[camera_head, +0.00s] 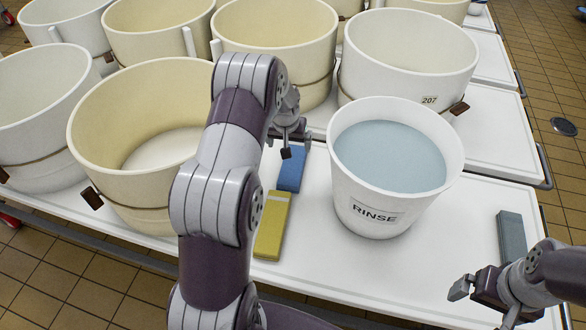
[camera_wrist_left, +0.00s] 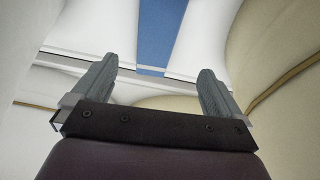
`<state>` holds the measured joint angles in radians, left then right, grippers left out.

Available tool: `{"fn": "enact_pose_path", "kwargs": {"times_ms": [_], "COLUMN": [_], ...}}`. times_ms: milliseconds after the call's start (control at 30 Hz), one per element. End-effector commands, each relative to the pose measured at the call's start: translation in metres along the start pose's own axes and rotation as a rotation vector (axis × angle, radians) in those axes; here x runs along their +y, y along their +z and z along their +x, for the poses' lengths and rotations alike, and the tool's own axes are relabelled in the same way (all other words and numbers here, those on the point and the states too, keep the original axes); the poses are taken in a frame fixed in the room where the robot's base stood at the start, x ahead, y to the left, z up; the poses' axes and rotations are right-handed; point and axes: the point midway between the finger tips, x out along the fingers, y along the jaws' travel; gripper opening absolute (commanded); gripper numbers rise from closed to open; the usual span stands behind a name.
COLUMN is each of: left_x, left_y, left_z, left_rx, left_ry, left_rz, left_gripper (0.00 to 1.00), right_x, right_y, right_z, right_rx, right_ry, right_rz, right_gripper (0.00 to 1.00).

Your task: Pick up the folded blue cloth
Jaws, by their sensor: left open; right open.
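The folded blue cloth (camera_head: 292,172) lies on the white table between the cream vat and the rinse bucket, partly hidden by my left arm and gripper. My left gripper (camera_head: 297,146) is just above or beside its far end; the exact gap is unclear. In the left wrist view my left gripper (camera_wrist_left: 156,76) is open, with nothing between its fingers. My right gripper (camera_head: 483,304) is open and empty at the lower right, near the table's front edge.
A yellow folded cloth (camera_head: 271,226) lies just in front of the blue one. A white RINSE bucket (camera_head: 372,216) of bluish water stands right of them. A cream vat (camera_head: 125,190) stands left. A grey-blue block (camera_head: 511,236) lies near my right gripper. More vats crowd behind.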

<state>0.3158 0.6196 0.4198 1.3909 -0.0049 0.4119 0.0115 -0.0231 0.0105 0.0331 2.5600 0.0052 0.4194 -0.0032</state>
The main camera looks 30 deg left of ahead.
Motion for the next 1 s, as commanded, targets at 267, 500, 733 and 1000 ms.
{"fn": "enact_pose_path", "kwargs": {"times_ms": [267, 500, 733, 1000], "left_x": [0.001, 0.005, 0.005, 0.005], "left_y": [0.001, 0.005, 0.004, 0.004], "left_z": [0.051, 0.093, 0.104, 0.103], "left_rx": [0.0, -0.001, 0.001, 0.001], "left_ry": [0.0, 0.001, 0.001, 0.001], "left_rz": [0.002, 0.003, 0.003, 0.003], "left_gripper": [1.0, 1.0, 1.0, 0.45], "right_x": [0.0, 0.0, 0.0, 0.0], "right_y": [0.001, 0.003, 0.003, 0.003], "right_z": [0.011, 0.022, 0.023, 0.023], "right_rx": [0.0, 0.0, 0.0, 0.0], "right_ry": [0.0, 0.0, 0.0, 0.0], "right_rz": [0.0, 0.0, 0.0, 0.0], "right_gripper": [0.99, 0.99, 0.99, 0.99]}}
